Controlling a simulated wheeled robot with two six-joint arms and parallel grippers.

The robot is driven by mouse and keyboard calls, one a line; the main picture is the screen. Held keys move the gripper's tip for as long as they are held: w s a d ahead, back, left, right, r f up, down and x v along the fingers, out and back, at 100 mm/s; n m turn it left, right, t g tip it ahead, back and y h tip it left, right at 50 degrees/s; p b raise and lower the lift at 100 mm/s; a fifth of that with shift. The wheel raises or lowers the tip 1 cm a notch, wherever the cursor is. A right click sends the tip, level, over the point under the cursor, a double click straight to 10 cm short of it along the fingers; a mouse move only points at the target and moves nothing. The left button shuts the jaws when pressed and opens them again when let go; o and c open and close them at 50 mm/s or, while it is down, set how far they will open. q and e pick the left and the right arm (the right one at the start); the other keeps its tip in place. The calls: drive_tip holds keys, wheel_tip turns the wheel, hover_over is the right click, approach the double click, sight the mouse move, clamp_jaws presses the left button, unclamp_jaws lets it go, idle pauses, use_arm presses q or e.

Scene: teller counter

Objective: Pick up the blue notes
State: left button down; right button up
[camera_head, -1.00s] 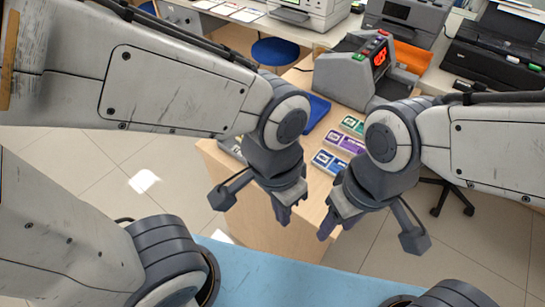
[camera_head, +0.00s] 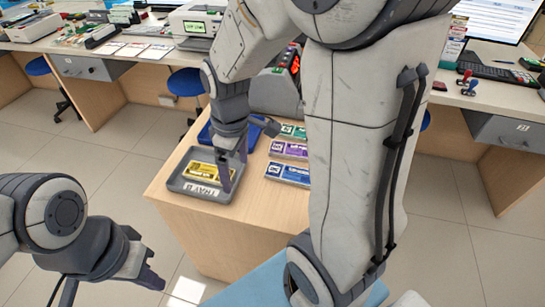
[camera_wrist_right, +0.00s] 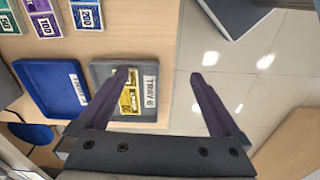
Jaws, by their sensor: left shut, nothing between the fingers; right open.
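The blue notes (camera_head: 288,173) lie flat on the wooden counter, nearest of the three bundles in the head view. In the right wrist view the blue notes (camera_wrist_right: 87,14) show at the top left, marked 200. My right gripper (camera_head: 224,178) is open, over the grey tray and left of the blue notes. In the right wrist view its fingers (camera_wrist_right: 164,76) are apart with nothing gripped. My left gripper (camera_head: 150,277) is shut and empty, low at the left, off the counter.
Purple notes (camera_head: 290,150) and green notes (camera_head: 293,132) lie behind the blue ones. A grey tray (camera_head: 176,184) labelled B holds yellow notes (camera_head: 199,171). A blue tray (camera_wrist_right: 47,69) stands beside it. A counting machine (camera_head: 268,95) stands at the back.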

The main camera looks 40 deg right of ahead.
drive_tip(key=w+d+f, duration=0.2)
drive_tip(key=d, duration=0.9)
hover_over(291, 173)
drive_tip(key=f, duration=0.6)
drive_tip(key=shift+s+d+f, duration=0.1)
drive_tip(key=shift+d+f, duration=0.2)
drive_tip(key=shift+d, duration=0.05)
drive_tip(key=shift+a+f, duration=0.2)
drive_tip(key=shift+f, duration=1.25)
drive_tip(key=shift+a+f, duration=0.15)
drive_tip(key=shift+f, duration=1.3)
drive_tip(key=c, duration=1.3)
